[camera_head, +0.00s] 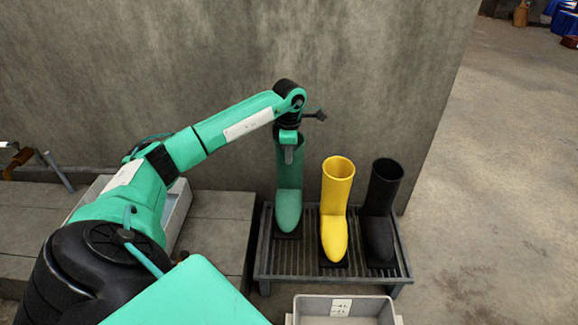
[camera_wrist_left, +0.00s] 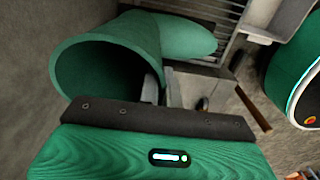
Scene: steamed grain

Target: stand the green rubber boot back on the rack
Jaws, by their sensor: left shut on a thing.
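The green rubber boot (camera_head: 289,207) is upright at the left end of the dark slatted rack (camera_head: 300,262), its toe toward the camera. Its sole appears to be on or just above a dark pad there; I cannot tell whether it touches. My left gripper (camera_head: 289,152) is above it, shut on the rim of the boot's shaft. In the left wrist view the boot's open top (camera_wrist_left: 105,80) is large, with one finger (camera_wrist_left: 150,88) at its rim and the foot beyond. My right gripper is in neither view.
A yellow boot (camera_head: 335,205) stands in the middle of the rack and a black boot (camera_head: 379,212) at its right. A grey wall (camera_head: 380,70) is close behind. A grey bin (camera_head: 343,308) is in front. Open floor (camera_head: 490,200) lies to the right.

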